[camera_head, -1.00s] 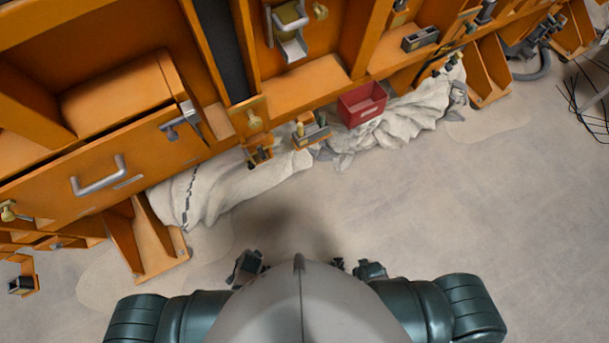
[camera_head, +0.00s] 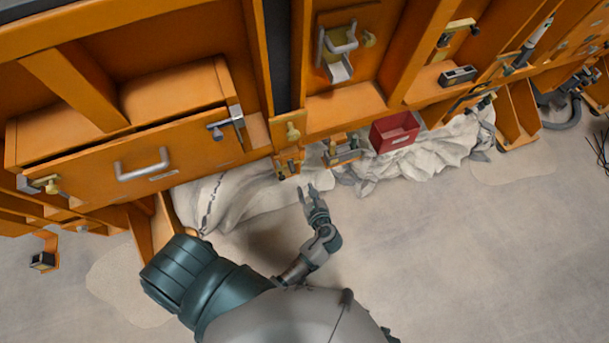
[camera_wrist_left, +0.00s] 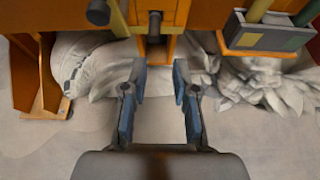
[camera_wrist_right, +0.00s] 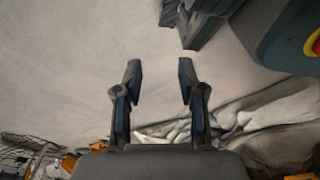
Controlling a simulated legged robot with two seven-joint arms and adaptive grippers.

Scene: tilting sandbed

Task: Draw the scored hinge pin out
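A small orange bracket (camera_head: 288,163) with dark pin-like parts hangs at the lower edge of the orange frame. In the left wrist view the bracket (camera_wrist_left: 153,72) is straight ahead, with a dark upright pin (camera_wrist_left: 154,25) on it. I cannot tell which pin is scored. My left gripper (camera_head: 309,190) is open and empty, just in front of and below the bracket, apart from it. Its open fingers (camera_wrist_left: 159,78) also show in the left wrist view. My right gripper (camera_wrist_right: 159,76) is open and empty over bare floor, away from the bracket.
A grey box on an orange shelf (camera_wrist_left: 268,30) stands right of the bracket, and a red bin (camera_head: 395,132) farther right. Crumpled pale cloth (camera_head: 245,195) lies beneath the frame. A drawer with a grey handle (camera_head: 142,168) is at left. The floor (camera_head: 450,250) is clear.

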